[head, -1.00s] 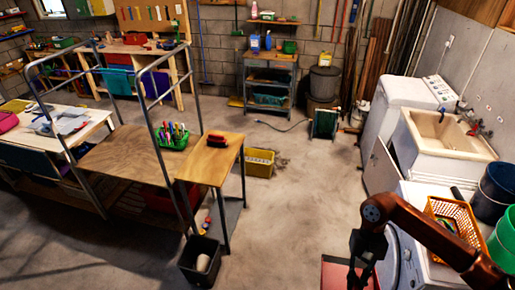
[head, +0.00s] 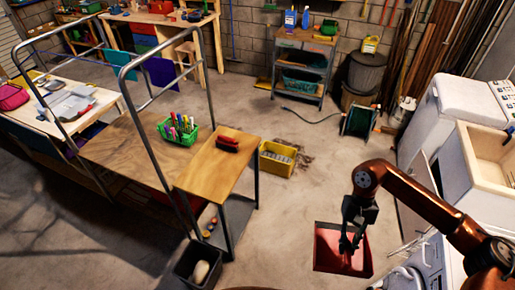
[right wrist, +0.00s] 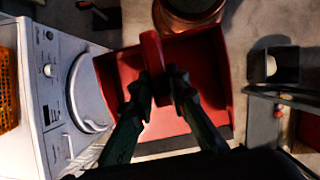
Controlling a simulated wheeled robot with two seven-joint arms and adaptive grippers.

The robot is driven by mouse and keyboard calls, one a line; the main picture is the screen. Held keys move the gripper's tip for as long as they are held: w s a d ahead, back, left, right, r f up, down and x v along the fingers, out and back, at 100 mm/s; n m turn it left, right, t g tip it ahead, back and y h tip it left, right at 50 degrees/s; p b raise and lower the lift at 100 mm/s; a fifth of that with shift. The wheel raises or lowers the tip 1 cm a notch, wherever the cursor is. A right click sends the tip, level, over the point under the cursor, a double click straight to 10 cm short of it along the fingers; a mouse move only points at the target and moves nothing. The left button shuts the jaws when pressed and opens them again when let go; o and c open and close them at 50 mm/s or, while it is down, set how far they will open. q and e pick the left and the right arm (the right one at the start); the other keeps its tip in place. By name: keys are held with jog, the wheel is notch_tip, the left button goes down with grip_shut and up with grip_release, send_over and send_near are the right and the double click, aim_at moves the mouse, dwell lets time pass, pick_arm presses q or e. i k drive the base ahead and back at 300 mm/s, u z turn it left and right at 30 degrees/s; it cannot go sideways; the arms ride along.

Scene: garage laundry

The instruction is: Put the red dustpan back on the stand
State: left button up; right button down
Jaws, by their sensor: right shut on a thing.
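The red dustpan (head: 334,250) hangs from my right gripper (head: 350,240), low over the concrete floor in the head view. In the right wrist view the fingers (right wrist: 160,92) are shut on the handle of the dustpan (right wrist: 208,72), whose wide pan spreads behind them. A narrow wooden-topped stand (head: 215,170) with dark metal legs is left of the dustpan, with open floor between them. A red and black object (head: 228,144) lies on its top. My left gripper is not in view.
A dark bin (head: 187,275) stands by the stand's front leg, and a yellow crate (head: 277,160) behind it. A larger wooden bench (head: 125,150) with a metal rail adjoins it on the left. White machines (head: 455,110) are on the right.

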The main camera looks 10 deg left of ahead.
aim_at(215, 176)
jog(key=u, duration=0.9)
jog(key=i, duration=0.85)
jog(key=u, duration=0.95)
